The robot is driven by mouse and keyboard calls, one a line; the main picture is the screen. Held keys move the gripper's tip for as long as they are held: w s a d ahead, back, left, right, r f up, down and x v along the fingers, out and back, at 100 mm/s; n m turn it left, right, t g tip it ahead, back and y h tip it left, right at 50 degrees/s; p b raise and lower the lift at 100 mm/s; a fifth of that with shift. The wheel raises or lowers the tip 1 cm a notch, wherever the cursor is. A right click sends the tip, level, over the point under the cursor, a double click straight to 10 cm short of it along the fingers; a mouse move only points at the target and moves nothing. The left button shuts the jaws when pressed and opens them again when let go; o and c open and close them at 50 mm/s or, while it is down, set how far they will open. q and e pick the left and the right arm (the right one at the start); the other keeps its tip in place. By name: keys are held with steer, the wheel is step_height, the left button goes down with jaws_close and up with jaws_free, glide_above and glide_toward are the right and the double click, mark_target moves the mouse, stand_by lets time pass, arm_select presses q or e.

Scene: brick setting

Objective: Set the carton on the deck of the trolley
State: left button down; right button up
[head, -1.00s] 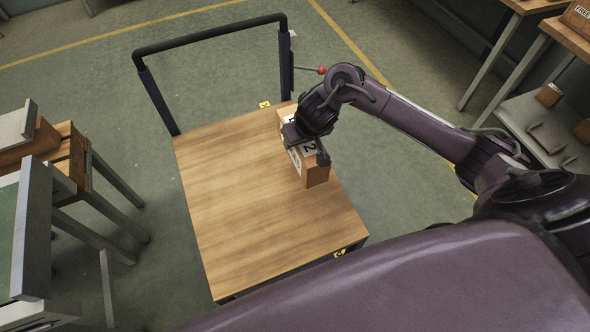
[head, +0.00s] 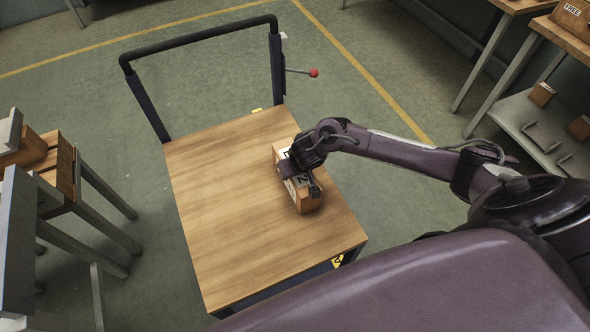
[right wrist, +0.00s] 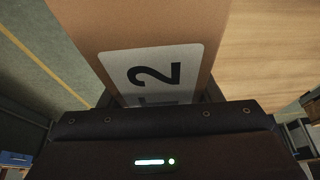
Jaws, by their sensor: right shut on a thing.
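The carton (head: 308,199) is a brown box with a white label bearing black digits. In the head view it is at the right side of the trolley's wooden deck (head: 225,210), near the right edge. My right gripper (head: 302,180) is shut on the carton from above and covers its middle. The carton looks on or very close to the deck; I cannot tell if it touches. In the right wrist view the carton (right wrist: 90,25) fills the upper middle, with a "2" on its label. My left gripper is out of view.
The trolley's black push handle (head: 200,42) rises at the far end, with a red-knobbed lever (head: 313,72) beside it. A wooden stool or bench (head: 58,165) stands at left, shelving with small boxes (head: 541,94) at right. Most of the deck is bare.

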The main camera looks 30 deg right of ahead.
steer(key=shift+r, duration=0.1)
steer(key=o, duration=1.6)
steer(key=p+v, duration=0.3)
steer(key=v, duration=0.9)
steer(key=shift+s+a, duration=0.1)
